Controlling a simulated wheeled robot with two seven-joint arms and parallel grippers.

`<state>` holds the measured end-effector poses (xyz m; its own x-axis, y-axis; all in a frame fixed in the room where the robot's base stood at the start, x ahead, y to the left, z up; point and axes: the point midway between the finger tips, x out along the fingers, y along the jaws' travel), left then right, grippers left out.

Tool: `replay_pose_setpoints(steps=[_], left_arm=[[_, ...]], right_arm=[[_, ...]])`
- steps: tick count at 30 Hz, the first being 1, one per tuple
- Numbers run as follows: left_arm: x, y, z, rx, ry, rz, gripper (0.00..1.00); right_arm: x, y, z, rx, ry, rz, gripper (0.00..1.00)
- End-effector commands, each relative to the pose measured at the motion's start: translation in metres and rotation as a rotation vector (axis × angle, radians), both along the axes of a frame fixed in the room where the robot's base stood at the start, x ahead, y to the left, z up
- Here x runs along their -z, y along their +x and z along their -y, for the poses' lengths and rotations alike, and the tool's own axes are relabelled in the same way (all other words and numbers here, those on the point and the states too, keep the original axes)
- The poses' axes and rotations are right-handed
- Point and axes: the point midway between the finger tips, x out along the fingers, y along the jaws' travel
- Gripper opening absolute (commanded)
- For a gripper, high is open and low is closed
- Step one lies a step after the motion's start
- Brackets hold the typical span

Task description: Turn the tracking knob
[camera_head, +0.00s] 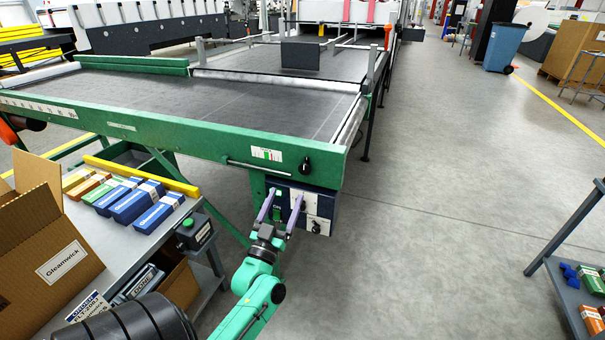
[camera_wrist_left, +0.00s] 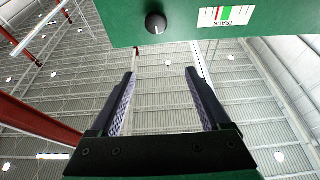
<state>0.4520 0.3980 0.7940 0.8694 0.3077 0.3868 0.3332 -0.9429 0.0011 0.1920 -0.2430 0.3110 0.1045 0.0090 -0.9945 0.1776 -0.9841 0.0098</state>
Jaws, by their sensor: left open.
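The tracking knob (camera_head: 305,166) is a small dark round knob on the green side beam of the conveyor, near its right front corner. It also shows near the top of the left wrist view (camera_wrist_left: 156,22), beside a white, red and green scale marked TRACK (camera_wrist_left: 228,14). My left gripper (camera_head: 284,197) is open and empty, in front of the control box and below the knob. In the left wrist view, its two fingers (camera_wrist_left: 160,74) stand apart with the knob beyond their tips, not touching it. My right gripper is not in view.
A control box (camera_head: 318,207) with a white panel hangs under the beam, behind my left gripper. At left, a bench holds an open carton (camera_head: 45,240), several small boxes and a green button (camera_head: 188,223). The floor (camera_head: 440,220) at right is clear up to a shelf.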

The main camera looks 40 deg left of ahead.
Motion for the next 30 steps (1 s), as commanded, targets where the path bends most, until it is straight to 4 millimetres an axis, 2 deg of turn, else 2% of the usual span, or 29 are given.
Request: replay_pose_setpoints(steps=[1,4,6,12,16,21,27,28,30], left_arm=[[0.027,0.005,-0.002,-0.001,0.001,0.005,0.80],[0.041,0.023,-0.008,0.000,0.001,0.006,0.80],[0.039,0.039,-0.013,0.001,0.002,0.006,0.80],[0.016,0.087,-0.029,0.002,0.001,0.003,0.80],[0.007,0.111,-0.037,0.003,-0.001,0.000,0.80],[0.002,0.124,-0.042,0.004,0.000,-0.003,0.80],[0.002,0.124,-0.042,0.004,-0.001,-0.004,0.80],[0.002,0.124,-0.042,0.004,-0.001,-0.004,0.77],[0.002,0.124,-0.042,0.004,-0.001,-0.004,0.50]], right_arm=[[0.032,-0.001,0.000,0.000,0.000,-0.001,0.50],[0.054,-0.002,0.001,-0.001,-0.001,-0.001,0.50],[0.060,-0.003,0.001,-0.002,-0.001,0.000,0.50],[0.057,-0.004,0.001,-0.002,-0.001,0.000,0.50],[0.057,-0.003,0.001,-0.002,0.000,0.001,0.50],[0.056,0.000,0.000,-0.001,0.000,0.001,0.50],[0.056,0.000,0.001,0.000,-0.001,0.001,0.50],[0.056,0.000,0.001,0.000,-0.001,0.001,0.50],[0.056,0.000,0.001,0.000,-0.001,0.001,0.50]])
